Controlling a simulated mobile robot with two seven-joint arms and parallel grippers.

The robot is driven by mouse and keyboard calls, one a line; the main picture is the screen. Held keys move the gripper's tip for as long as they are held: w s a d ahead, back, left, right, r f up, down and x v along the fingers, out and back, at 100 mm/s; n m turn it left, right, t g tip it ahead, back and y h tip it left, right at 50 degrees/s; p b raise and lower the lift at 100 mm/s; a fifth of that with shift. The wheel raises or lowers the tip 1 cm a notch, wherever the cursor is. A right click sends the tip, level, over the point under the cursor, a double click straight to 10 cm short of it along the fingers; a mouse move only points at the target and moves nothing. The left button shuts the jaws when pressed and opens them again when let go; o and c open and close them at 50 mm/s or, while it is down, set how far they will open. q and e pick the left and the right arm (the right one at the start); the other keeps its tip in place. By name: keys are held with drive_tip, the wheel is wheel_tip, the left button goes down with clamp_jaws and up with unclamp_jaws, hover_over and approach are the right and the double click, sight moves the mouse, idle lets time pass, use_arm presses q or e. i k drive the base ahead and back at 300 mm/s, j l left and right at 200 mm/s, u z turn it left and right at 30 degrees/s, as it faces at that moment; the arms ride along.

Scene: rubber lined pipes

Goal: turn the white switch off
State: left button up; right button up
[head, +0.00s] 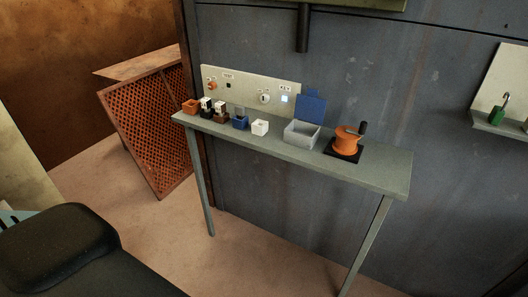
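A pale panel (244,89) stands against the dark metal wall at the back of the narrow grey table. A small round white switch (265,98) sits on the panel's right half. Its exact position is too small to tell. Neither of my grippers is in view.
An orange mesh panel (150,126) stands left. Floor before the table is clear.

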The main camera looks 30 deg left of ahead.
sight(265, 98)
drive_tip(key=i+u, duration=0.35)
drive_tip(key=i+l+u, duration=0.2)
drive_tip(key=i+u, duration=0.2)
drive_tip(key=i+l+u, duration=0.35)
drive_tip(key=k+j, duration=0.05)
drive_tip(key=j, duration=0.05)
